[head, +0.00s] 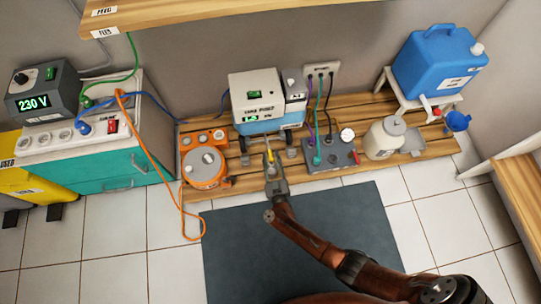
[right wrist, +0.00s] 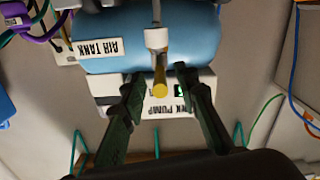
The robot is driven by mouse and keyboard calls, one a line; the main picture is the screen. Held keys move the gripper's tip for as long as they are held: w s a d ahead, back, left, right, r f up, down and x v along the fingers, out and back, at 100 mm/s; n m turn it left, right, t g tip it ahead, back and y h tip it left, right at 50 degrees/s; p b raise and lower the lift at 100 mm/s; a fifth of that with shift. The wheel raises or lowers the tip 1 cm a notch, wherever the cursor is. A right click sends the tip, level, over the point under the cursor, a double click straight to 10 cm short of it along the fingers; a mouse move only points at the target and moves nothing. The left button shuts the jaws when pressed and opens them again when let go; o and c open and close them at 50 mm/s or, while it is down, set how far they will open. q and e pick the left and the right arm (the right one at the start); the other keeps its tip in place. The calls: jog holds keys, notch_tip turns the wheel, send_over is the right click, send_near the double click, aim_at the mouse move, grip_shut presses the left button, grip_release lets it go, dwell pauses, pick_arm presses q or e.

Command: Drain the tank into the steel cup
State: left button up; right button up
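The blue air tank (head: 268,123) lies under a white pump box (head: 253,88) on the wooden slatted platform. In the right wrist view the tank (right wrist: 110,42) carries an "AIR TANK" label. A yellow drain piece (right wrist: 159,88) on a pale fitting (right wrist: 157,38) sticks out from the tank. My right gripper (head: 271,160) is in front of the tank; in the right wrist view its open fingers (right wrist: 160,82) stand either side of the yellow piece, with gaps showing. I cannot make out the steel cup for certain. My left gripper is out of view.
An orange device (head: 205,168) stands left of the tank. A grey box with hoses (head: 330,155), a cream jar (head: 383,137) and a blue jug (head: 440,62) are to the right. A dark mat (head: 235,250) covers the floor in front. A wooden shelf (head: 190,12) overhangs above.

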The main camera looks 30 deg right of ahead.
jog(key=shift+w, duration=0.15)
jog(key=shift+c, duration=0.3)
grip_shut()
